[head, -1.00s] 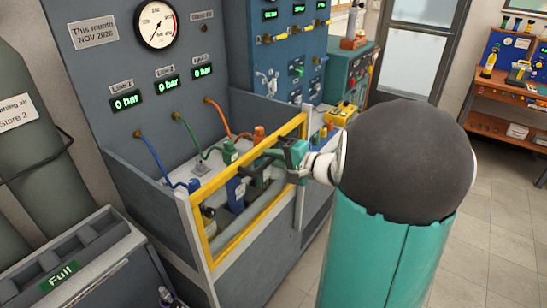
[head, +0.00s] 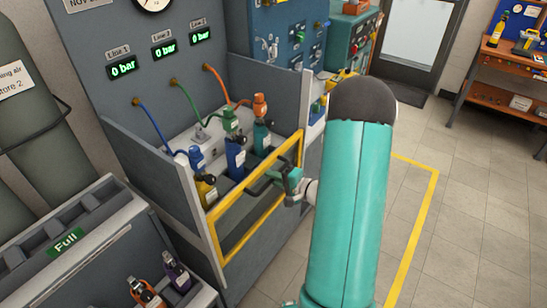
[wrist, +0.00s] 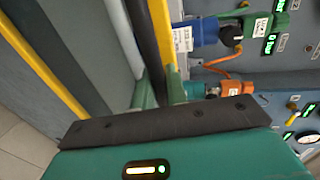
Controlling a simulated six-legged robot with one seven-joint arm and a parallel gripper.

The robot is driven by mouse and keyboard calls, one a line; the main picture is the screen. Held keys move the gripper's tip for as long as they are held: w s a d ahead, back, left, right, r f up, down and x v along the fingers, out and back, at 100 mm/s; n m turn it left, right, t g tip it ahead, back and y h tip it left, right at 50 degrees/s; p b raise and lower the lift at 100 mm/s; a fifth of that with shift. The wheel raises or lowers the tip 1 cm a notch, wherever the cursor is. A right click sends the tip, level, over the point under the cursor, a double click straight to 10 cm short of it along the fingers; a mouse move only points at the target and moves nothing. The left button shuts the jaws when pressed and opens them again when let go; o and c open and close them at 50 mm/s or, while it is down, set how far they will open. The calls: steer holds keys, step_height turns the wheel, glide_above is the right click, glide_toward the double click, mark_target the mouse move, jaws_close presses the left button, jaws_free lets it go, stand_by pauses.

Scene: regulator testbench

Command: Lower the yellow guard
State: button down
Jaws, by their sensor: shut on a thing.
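The yellow guard (head: 232,187) is a rectangular frame at the front of the grey test bench. Its top rail runs below the tops of the bottles behind it, and a dark bar handle (head: 262,184) sits on its front. My gripper (head: 290,180) is shut on this handle. In the wrist view, the green fingers (wrist: 160,92) close about the dark handle (wrist: 141,35), beside the yellow rail (wrist: 162,40). The fingertips' exact contact is partly hidden.
Behind the guard stand a yellow-blue bottle (head: 203,192), a blue bottle (head: 235,158) and a teal bottle (head: 262,138), with hoses to the panel. A grey rack marked Full (head: 66,242) stands at lower left. Open floor lies at right, with a yellow line (head: 420,215).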

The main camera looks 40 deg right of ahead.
step_height(320, 180, down, 8)
steer(key=shift+s, duration=0.1)
stand_by(0.4)
steer(key=c, duration=1.5)
jaws_free()
steer(key=v, duration=1.3)
steer(key=shift+s+d, duration=0.2)
steer(key=shift+s, duration=0.1)
steer(key=shift+r, duration=0.1)
